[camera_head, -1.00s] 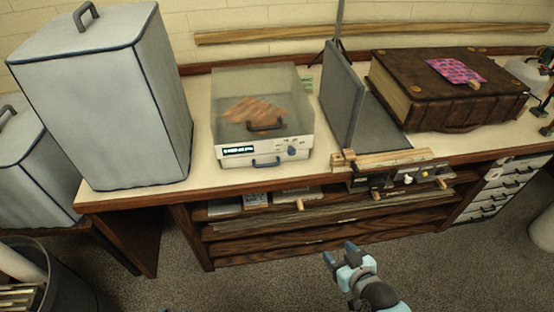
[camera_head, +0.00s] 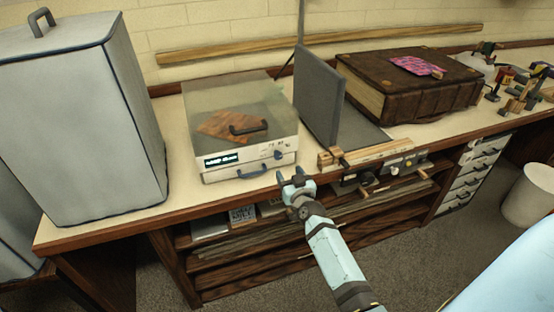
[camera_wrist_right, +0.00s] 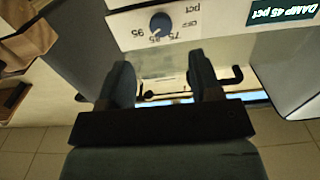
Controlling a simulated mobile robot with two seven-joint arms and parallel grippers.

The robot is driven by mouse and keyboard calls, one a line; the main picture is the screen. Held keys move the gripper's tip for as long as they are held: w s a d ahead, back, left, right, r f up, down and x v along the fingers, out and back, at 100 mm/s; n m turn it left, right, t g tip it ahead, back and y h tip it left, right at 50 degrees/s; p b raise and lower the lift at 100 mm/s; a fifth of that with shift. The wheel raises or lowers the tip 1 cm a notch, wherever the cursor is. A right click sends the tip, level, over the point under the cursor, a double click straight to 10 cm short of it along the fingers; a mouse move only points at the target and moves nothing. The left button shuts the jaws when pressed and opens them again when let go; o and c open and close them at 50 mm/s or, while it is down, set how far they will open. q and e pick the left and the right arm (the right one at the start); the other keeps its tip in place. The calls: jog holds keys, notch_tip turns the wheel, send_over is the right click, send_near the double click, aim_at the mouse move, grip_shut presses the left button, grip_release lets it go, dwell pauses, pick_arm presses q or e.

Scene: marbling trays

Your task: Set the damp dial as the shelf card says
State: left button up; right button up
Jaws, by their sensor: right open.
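The damp box (camera_head: 235,160) is a white case with a clear lid, standing on the bench; a brown patterned sheet (camera_head: 232,125) shows inside. Its blue dial (camera_head: 278,154) is at the right of the front panel. In the right wrist view the dial (camera_wrist_right: 160,23) appears upside down, with OFF, 75, 85 and 95 marks; its exact pointing is unclear. The display (camera_wrist_right: 285,11) reads DAMP 45 pct. My right gripper (camera_head: 291,178) is open and empty, just in front of and below the dial; its fingers (camera_wrist_right: 160,75) are apart from it. My left gripper is out of view.
A grey upright panel (camera_head: 319,97) and a wooden bar (camera_head: 372,153) stand to the right. A tall grey covered box (camera_head: 80,120) stands left.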

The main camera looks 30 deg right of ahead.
aim_at(279, 157)
jog(key=x, duration=0.9)
jog(key=shift+a+b, duration=0.1)
jog(key=shift+b, duration=0.25)
jog(key=c, duration=0.9)
